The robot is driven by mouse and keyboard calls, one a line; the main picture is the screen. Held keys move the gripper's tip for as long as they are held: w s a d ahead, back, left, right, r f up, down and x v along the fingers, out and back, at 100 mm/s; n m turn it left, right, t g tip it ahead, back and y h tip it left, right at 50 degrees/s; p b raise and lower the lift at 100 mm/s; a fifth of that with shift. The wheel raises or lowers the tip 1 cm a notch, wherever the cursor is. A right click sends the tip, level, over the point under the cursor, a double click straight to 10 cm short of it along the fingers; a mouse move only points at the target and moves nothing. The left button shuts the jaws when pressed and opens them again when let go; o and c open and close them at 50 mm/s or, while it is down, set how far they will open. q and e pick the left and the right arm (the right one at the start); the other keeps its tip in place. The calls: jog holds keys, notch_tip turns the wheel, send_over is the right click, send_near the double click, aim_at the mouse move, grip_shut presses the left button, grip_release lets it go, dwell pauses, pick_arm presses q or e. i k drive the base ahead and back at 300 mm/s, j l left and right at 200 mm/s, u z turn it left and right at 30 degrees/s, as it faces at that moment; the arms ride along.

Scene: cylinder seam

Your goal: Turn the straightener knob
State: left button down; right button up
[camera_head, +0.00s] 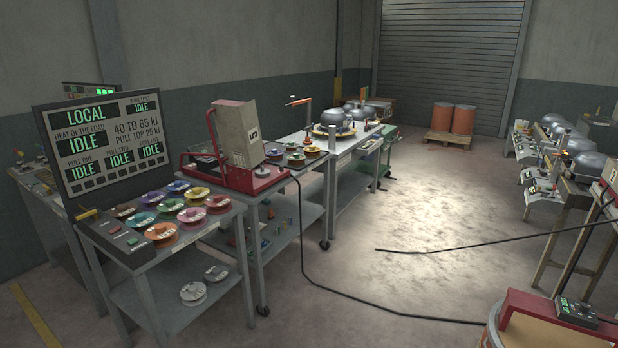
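No part labelled as a straightener can be read, and I cannot tell which knob is the straightener's. A red frame (550,309) at the bottom right, cut off by the picture edge, carries a small dark control box (577,312) with tiny lit or coloured marks. It sits over a drum-like container (492,338). A red machine (236,177) with a tilted grey panel (241,133) stands on the middle-left bench. Any knobs on these are too small to make out. Neither of my grippers is in view.
A status screen (104,143) reading IDLE stands behind a bench with several coloured spools (161,231). Black cable (372,313) lies across the floor. Domed grey parts (579,169) line the right bench. Orange drums (463,119) stand on a far pallet. The middle floor (420,210) is mostly clear.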

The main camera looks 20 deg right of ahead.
aim_at(585, 307)
jog(key=i+l+z, duration=0.1)
jog(key=i+z, duration=0.65)
jog(key=i+j+z, duration=0.15)
jog(key=i+z, duration=0.2)
jog(key=i, duration=0.15)
jog(key=i+l+z, duration=0.25)
jog(key=i+z, duration=0.15)
jog(key=i, duration=0.25)
jog(key=i+z, duration=0.35)
jog(key=i, duration=0.3)
jog(key=i+l+z, duration=0.2)
jog(key=l, duration=0.2)
jog(key=i+l+z, duration=0.2)
jog(key=i+l, duration=0.1)
jog(key=l, duration=0.05)
